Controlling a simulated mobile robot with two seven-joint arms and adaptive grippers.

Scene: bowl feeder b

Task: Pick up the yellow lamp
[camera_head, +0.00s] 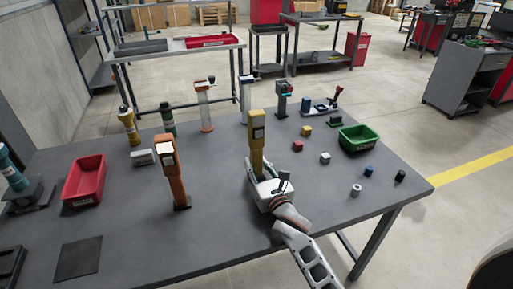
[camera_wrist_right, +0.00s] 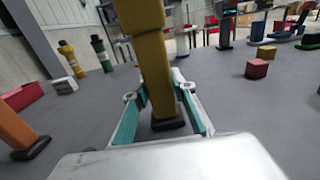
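The yellow lamp (camera_head: 257,135) stands upright on the grey table, a tall post with a dark base. My right gripper (camera_head: 260,168) is low at its near side, with one finger on either side of the post. In the right wrist view the yellow lamp (camera_wrist_right: 153,60) rises between the teal finger pads of my right gripper (camera_wrist_right: 161,88), its dark base on the table. The fingers look spread; whether a pad touches the post is hard to tell. My left gripper is in neither view.
An orange lamp (camera_head: 172,170) stands left of the yellow one. A red bin (camera_head: 84,182) is farther left, a green bin (camera_head: 360,140) to the right. Small blocks, including a red one (camera_head: 297,146), lie right of the lamp. Several other devices stand along the back.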

